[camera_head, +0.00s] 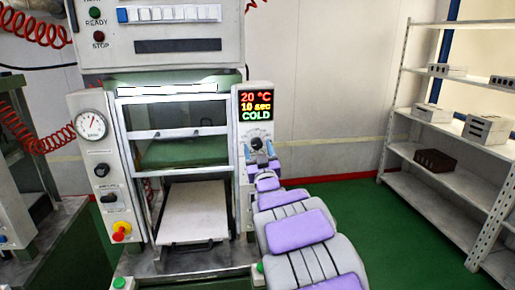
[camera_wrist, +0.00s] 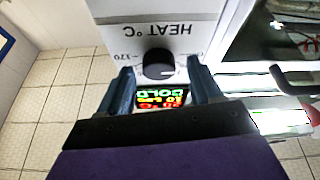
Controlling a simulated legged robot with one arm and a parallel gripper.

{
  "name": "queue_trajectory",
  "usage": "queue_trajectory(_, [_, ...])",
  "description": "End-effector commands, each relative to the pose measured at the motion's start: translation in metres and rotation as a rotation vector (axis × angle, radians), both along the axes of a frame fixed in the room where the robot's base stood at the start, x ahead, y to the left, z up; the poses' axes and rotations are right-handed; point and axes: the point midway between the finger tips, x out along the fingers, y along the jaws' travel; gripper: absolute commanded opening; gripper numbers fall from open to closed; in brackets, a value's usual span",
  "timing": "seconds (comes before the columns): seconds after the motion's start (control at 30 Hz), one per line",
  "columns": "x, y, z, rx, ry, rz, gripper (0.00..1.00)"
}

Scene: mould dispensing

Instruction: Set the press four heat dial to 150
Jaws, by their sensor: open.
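The press (camera_head: 172,130) stands ahead in the head view. Its right panel has a display (camera_head: 256,107) reading 20 °C, 10 sec and COLD. Below it is the black heat dial (camera_head: 257,143), partly hidden by my gripper (camera_head: 262,157). In the wrist view, upside down, the round black dial (camera_wrist: 158,65) sits by the label HEAT °C, with a light pointer mark on its lower right. My gripper (camera_wrist: 160,85) is open, with one blue-grey finger on each side of the dial. Gaps show between fingers and dial. The display (camera_wrist: 160,98) shows behind the fingers.
A pressure gauge (camera_head: 91,125) and a red emergency button (camera_head: 121,231) are on the press's left panel. A pale plate (camera_head: 193,212) lies in the lower opening. A shelf rack (camera_head: 430,185) holds several moulds on the right. The green floor between is clear.

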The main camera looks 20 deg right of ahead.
Motion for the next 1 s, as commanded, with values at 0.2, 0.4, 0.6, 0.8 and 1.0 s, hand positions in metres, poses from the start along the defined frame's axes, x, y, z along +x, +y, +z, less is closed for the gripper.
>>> queue_trajectory(0.2, [0.0073, -0.0012, 0.0049, -0.001, -0.004, 0.001, 0.65])
queue_trajectory(0.4, [0.0077, -0.0013, 0.005, 0.0, -0.003, 0.0, 0.65])
queue_trajectory(0.6, [0.0076, -0.0013, 0.0048, 0.0, -0.002, -0.001, 0.51])
queue_trajectory(0.8, [0.0077, -0.0014, 0.0047, 0.0, -0.002, -0.001, 0.32])
queue_trajectory(1.0, [0.0075, -0.0014, 0.0048, 0.0, -0.002, -0.001, 0.13])
